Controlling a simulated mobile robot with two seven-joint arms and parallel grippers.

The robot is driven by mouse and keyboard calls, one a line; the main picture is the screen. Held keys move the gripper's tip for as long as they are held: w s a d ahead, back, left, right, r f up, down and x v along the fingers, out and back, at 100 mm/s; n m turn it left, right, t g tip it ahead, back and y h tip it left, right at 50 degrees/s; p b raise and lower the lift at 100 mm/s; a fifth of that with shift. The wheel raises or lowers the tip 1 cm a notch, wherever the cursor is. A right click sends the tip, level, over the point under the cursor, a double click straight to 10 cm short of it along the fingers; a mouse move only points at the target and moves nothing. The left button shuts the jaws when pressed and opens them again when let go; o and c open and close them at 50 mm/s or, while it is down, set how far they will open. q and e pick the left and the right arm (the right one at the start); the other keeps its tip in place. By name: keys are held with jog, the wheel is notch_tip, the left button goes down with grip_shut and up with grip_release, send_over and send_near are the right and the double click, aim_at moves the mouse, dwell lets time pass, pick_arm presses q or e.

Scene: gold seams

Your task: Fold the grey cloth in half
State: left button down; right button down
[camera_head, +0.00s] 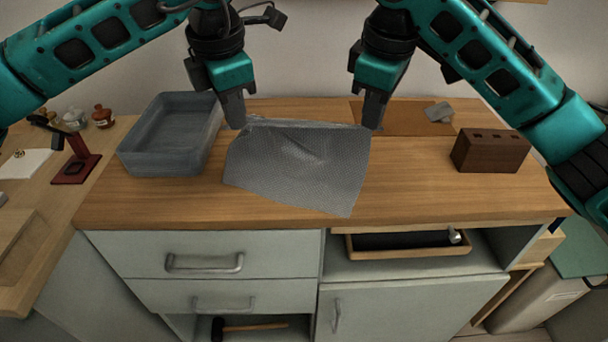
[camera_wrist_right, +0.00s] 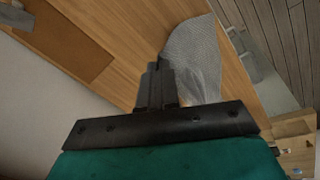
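The grey cloth (camera_head: 290,165) is spread on the wooden worktop, with wrinkles near its back edge and its front edge lying toward the drawers. My left gripper (camera_head: 236,122) is at the cloth's back left corner, and its fingers look shut on it. My right gripper (camera_head: 373,122) is at the back right corner. In the right wrist view its fingers (camera_wrist_right: 157,85) are close together with the cloth (camera_wrist_right: 195,55) running away from them, so it looks shut on that corner. The fingertips hide the exact grip on both corners.
A blue-grey bin (camera_head: 165,165) stands left of the cloth. A brown mat (camera_head: 400,112) with a small grey item (camera_head: 438,112) lies at the back right. A dark brown block (camera_head: 490,151) stands at the right. The worktop in front of the block is clear.

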pick_arm(q)
jog(key=shift+w+a, duration=0.15)
jog(key=shift+a, duration=0.15)
pick_arm(e)
jog(key=shift+w+d, duration=0.15)
jog(key=shift+d, duration=0.1)
pick_arm(q)
jog(key=shift+r, duration=0.1)
pick_arm(e)
jog(key=shift+r, duration=0.1)
